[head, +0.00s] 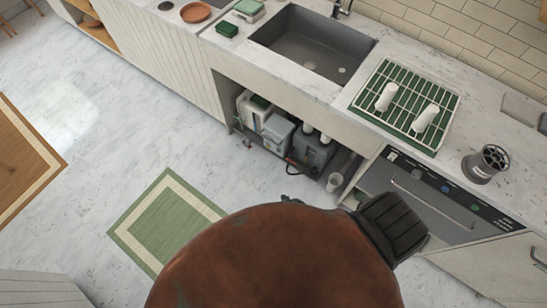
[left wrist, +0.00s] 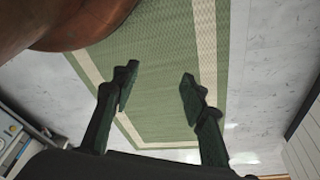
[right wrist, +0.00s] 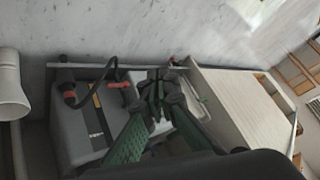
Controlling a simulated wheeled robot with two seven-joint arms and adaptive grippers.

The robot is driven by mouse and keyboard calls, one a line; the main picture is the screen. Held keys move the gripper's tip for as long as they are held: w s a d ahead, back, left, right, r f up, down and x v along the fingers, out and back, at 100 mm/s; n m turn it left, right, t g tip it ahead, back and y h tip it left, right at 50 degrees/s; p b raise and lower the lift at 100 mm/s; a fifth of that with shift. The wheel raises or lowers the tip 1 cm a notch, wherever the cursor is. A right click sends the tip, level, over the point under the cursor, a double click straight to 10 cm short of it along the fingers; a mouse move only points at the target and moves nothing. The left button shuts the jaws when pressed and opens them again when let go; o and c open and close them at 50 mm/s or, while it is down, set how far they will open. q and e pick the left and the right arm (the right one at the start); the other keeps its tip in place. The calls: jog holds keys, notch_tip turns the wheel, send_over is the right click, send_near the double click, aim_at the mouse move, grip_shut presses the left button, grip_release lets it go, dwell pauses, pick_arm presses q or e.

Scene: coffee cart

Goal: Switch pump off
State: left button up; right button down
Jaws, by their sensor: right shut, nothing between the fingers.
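Several containers and units sit in the open bay under the sink; I cannot tell for certain which is the pump. A dark grey box (head: 313,152) has a black hose and red fittings at its front, and it also shows in the right wrist view (right wrist: 75,135). A lighter grey unit (head: 278,130) stands beside it. No switch can be made out. My left gripper (left wrist: 158,86) is open and empty above the green mat (left wrist: 168,40).
The sink (head: 310,50) and counter are above the bay. A dishwasher front (head: 420,195) is to the right. The green mat (head: 150,228) lies on open floor to the left.

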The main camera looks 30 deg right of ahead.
jog(key=w+d+m+t+h+b, duration=0.15)
jog(key=w+m+h+b, duration=0.25)
jog(key=w+m+b, duration=0.55)
jog(key=w+d+m+t+h+b, duration=0.1)
jog(key=w+m+t+h+b, duration=0.2)
jog(key=w+b, duration=0.8)
pick_arm(q)
jog(key=w+d+f+t+h+b, duration=0.1)
jog(key=w+d+f+b, duration=0.1)
jog(key=w+d+b, duration=0.2)
jog(key=w+d+f+t+h+b, duration=0.1)
jog(key=w+d+f+b, duration=0.2)
jog(key=w+d+b, duration=0.2)
jog(key=w+b, duration=0.3)
jog(key=w, duration=0.1)
jog(key=shift+w+d+f+n+t+b, duration=0.25)
jog(key=shift+w+f+n+t+b, duration=0.1)
jog(key=shift+n+t, duration=0.05)
pick_arm(e)
jog(key=w+f+m+g+h, duration=0.2)
jog(key=w+f+m+g, duration=0.1)
jog(key=f+m, duration=0.3)
jog(key=w+f+m+g+h, duration=0.2)
jog(key=w+f+m+g, duration=0.2)
jog(key=f+m, duration=0.3)
jog(key=shift+f+m+g+h, duration=0.2)
jog(key=shift+m+g+h, duration=0.3)
jog(key=shift+g, duration=0.35)
jog(key=shift+w, duration=0.1)
